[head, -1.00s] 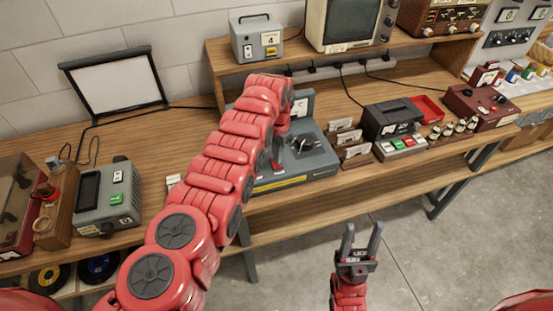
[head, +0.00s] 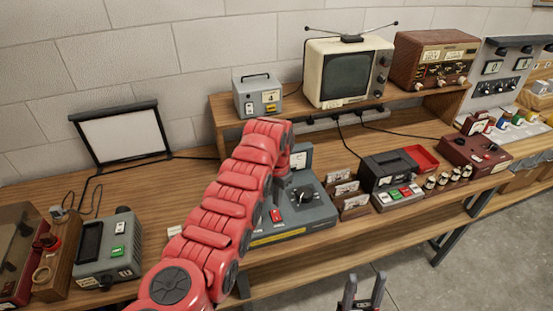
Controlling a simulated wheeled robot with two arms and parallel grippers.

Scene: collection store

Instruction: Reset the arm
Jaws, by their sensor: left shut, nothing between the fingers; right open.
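My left arm reaches up from the bottom over the workbench. Its gripper (head: 279,187) points down over a grey device (head: 310,211) with a black knob and a red switch. The arm hides most of this gripper, which is shut with nothing seen in it; whether it touches the device cannot be told. My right gripper (head: 363,291) is at the bottom edge, in front of the bench over the floor. Its two dark fingers point up, apart and empty.
A shelf carries a television (head: 346,75) and a radio (head: 433,60). Floor at right is clear.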

